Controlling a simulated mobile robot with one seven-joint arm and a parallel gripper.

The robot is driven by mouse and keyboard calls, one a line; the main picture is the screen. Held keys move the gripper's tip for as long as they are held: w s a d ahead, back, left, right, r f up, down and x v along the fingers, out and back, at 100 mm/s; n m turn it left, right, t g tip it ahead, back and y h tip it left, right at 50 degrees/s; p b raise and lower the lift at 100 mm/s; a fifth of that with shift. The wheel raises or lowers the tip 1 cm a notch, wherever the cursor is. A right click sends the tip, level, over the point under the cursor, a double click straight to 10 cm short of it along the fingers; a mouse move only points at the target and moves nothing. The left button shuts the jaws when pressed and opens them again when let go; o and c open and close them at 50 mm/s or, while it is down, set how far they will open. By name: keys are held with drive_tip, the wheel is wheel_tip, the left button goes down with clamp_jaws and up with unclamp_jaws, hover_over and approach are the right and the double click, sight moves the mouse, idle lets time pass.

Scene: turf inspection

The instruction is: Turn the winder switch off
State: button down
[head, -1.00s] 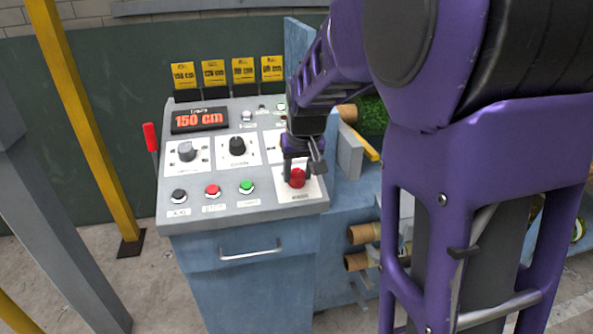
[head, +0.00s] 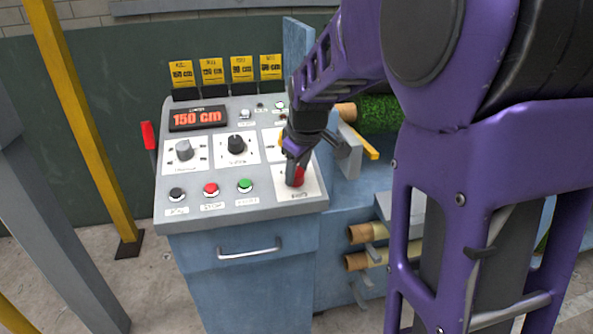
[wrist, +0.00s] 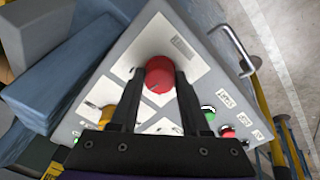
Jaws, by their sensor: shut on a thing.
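The winder switch appears to be the red knob (head: 298,179) on a white plate at the lower right corner of the sloping grey control panel (head: 262,208). In the wrist view the red knob (wrist: 159,72) sits between the two dark fingertips. My gripper (head: 295,172) is shut on it from above, and its fingers hide part of the knob in the head view. The label beside the knob is too small to read surely.
Black, red (head: 211,189) and green (head: 245,186) buttons line the panel's front edge, left of my gripper. A grey knob (head: 184,150) and a black knob (head: 236,145) sit behind them. A display (head: 198,118) reads 150 cm. Cardboard-cored rolls (head: 362,233) lie at the right.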

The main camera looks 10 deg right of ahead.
drive_tip(key=n, duration=0.5)
drive_tip(key=shift+n, duration=0.3)
drive_tip(key=shift+n+p, duration=0.35)
drive_tip(key=shift+n, duration=1.95)
drive_tip(key=shift+c, duration=1.9)
unclamp_jaws()
drive_tip(key=shift+r, duration=0.15)
